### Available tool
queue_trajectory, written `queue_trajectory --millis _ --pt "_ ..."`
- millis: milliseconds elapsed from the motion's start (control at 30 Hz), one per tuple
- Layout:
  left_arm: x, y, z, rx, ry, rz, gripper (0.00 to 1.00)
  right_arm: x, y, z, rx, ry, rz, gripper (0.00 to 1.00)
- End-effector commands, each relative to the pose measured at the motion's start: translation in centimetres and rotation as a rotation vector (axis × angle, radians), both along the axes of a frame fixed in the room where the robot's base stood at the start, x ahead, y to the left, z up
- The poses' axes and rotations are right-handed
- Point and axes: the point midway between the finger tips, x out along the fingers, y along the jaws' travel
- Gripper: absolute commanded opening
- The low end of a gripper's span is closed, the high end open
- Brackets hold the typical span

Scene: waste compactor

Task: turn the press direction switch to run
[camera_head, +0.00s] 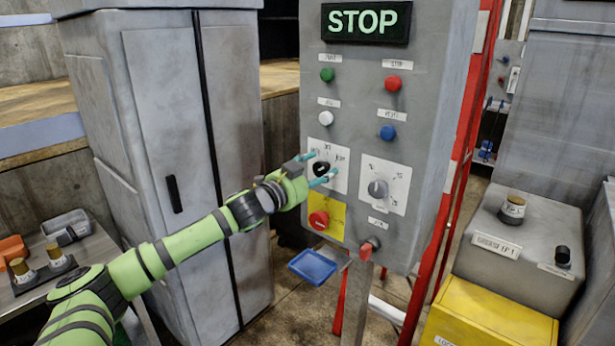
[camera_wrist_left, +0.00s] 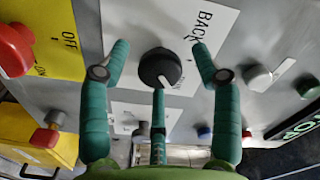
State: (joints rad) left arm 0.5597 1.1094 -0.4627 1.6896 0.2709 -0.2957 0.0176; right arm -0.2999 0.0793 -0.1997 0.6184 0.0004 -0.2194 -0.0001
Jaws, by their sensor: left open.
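The press direction switch is a black round knob on a white plate on the grey control panel (camera_head: 345,95). In the head view the knob (camera_head: 321,169) sits between my left gripper's teal fingers. My left gripper (camera_head: 318,170) is open. In the left wrist view the knob (camera_wrist_left: 160,66) lies between the spread fingertips of the left gripper (camera_wrist_left: 160,50), and a third finger shows below it. A pale mark on the knob points toward the picture's bottom. "BACK" is printed at the plate's upper right; other lettering is partly hidden. I cannot tell whether the fingers touch the knob.
A red button on a yellow plate (camera_head: 335,220) is just below the switch. A grey knob (camera_head: 378,188) on another white plate is to its right. Several coloured buttons and a lit STOP sign (camera_head: 366,22) are above. A grey cabinet (camera_head: 160,120) stands left of the panel.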

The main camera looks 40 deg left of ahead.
Motion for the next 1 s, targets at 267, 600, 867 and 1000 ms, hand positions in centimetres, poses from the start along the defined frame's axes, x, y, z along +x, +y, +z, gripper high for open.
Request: queue_trajectory --millis 267,600,867,1000 --pt "-2.4 0.2 -0.3 0.001 0.006 0.001 0.64 0.1 0.0 0.0 0.0 -0.001 0.0 0.4" --pt "-5.9 0.4 -0.2 0.003 0.006 -0.001 0.64 0.0 0.0 0.0 -0.001 -0.001 0.001 0.4" --pt "-8.0 0.7 -0.2 0.0 0.004 0.0 0.64 0.0 0.0 0.0 -0.001 -0.001 0.001 0.4" --pt "-9.2 0.7 -0.2 0.001 0.006 -0.001 0.64 0.0 0.0 0.0 -0.001 -0.001 0.001 0.4"
